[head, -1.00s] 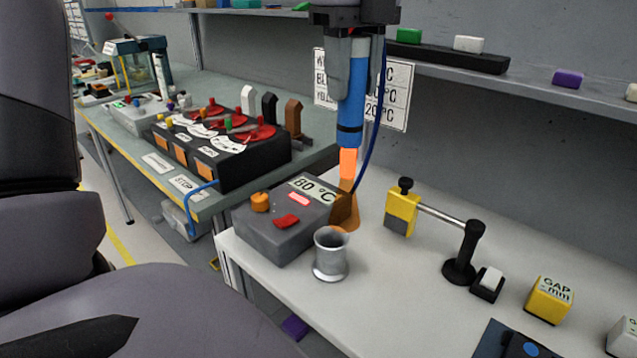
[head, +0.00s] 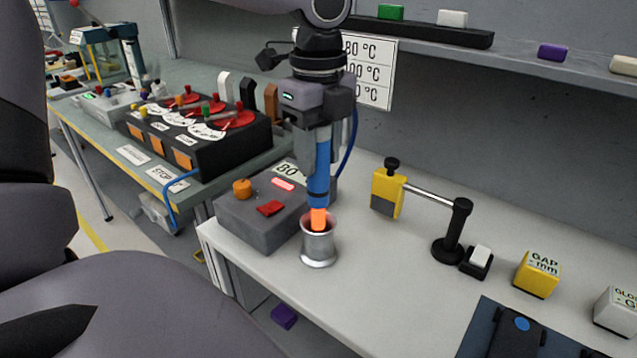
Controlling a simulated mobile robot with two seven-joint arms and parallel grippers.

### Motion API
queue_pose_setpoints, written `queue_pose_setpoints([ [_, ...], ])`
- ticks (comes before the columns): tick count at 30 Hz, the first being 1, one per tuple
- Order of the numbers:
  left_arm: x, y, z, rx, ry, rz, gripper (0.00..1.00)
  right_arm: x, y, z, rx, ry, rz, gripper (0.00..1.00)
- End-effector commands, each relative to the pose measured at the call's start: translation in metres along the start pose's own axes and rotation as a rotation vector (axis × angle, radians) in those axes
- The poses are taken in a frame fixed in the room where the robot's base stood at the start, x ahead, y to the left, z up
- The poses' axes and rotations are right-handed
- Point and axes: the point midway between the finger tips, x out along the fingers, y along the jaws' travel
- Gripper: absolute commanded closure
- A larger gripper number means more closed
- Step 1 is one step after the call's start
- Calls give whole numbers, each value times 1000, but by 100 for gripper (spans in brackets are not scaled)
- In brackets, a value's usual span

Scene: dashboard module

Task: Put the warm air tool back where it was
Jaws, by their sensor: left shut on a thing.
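The warm air tool (head: 319,172) has a blue body, a glowing orange nozzle and a blue cable. My left gripper (head: 316,140) is shut on its upper body and holds it upright, nozzle down. The nozzle tip is at the mouth of the silver metal cup (head: 320,247), which stands at the front of the white table; the tip's lower end is hidden by or inside the cup's rim. The grey control box (head: 262,216), with an orange knob, a red switch and an 80 °C label, is just left of the cup. My right gripper is not in view.
A yellow block on a black stand (head: 388,192) is to the right, with a yellow GAP box (head: 537,273) and a dark blue tray (head: 490,335) beyond. A black console (head: 195,140) stands on the left bench.

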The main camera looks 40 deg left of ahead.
Motion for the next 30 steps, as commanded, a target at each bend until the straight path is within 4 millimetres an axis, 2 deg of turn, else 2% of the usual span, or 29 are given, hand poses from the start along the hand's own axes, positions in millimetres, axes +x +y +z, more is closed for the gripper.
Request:
queue_pose_setpoints([
  [14, 55, 0, 0, -1, 1, 0, 92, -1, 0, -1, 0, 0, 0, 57],
  [27, 62, 0, 0, 0, 0, -3, 92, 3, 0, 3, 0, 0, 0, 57],
  [28, 62, 0, 0, -1, 0, -1, 59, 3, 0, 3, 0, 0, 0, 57],
  [30, 60, 0, 0, 0, 0, -1, 36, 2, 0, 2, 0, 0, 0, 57],
])
